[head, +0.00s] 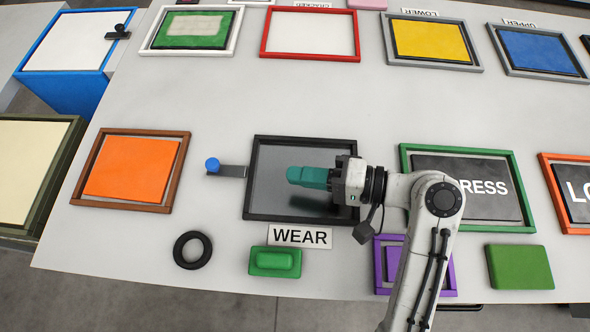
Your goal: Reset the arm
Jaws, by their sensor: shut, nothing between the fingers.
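My gripper (308,176) has teal fingers and is at the end of my white arm, which reaches in from the lower right. The fingers are shut with nothing between them. They point left, over the black-framed dark panel (275,202) in the middle of the table. The wrist covers the right part of that panel. I cannot tell how high the fingers are above it.
A blue knob (212,165) on a dark bar is left of the panel. A WEAR label (300,236), black ring (192,250) and green block (275,261) lie in front. An orange tray (130,169) is left. My arm partly covers the purple frame (386,280).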

